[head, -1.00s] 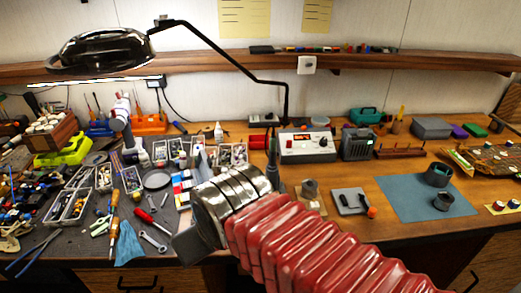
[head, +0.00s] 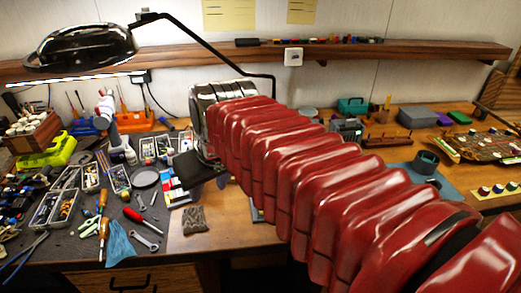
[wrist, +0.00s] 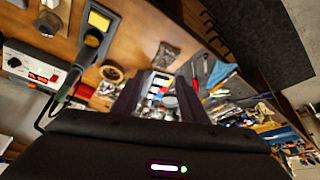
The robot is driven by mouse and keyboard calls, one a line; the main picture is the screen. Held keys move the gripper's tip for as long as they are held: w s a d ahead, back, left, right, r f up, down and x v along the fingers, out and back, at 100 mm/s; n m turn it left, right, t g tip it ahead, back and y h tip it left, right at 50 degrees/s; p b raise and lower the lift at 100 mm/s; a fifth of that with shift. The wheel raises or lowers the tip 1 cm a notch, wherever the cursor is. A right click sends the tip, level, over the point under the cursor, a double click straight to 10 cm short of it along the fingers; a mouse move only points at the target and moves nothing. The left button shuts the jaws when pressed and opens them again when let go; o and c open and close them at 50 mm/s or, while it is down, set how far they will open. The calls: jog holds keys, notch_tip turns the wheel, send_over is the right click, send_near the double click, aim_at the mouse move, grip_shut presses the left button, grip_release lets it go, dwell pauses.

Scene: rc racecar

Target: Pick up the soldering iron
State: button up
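In the wrist view the soldering iron (wrist: 70,84) rests with its tip end in a dark stand (wrist: 92,40) that has a yellow sponge. Its dark handle slants down and left, and a cable loops toward the white soldering station (wrist: 28,66) with a red display. My gripper (wrist: 160,84) is open and empty, its two dark fingers apart, with the iron to the left of them. In the head view my gripper (head: 200,172) is above the bench near the mat's right edge. My red arm hides the iron and the station there.
The dark mat left of my gripper is crowded with a red screwdriver (head: 133,214), a wrench (head: 145,241), parts bins and a round dish (head: 145,178). A brown textured block (head: 195,220) lies in front. The black lamp (head: 82,45) and its arm hang above.

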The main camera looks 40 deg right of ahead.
jog(key=w+d+r, duration=0.2)
jog(key=d, duration=0.5)
jog(key=w+d+r+m, duration=0.1)
jog(key=w+d+r, duration=0.1)
jog(key=d, duration=0.6)
jog(key=w+d+r+m+g, duration=0.1)
jog(key=w+d+r, duration=0.1)
jog(key=d, duration=0.6)
jog(key=shift+d+r+h, duration=0.15)
jog(key=shift+r+h, duration=0.1)
jog(key=shift+h, duration=0.05)
jog(key=shift+f, duration=0.15)
jog(key=x, duration=0.8)
jog(key=shift+f, duration=0.2)
jog(key=shift+x, duration=2.65)
jog(key=shift+c, duration=0.6)
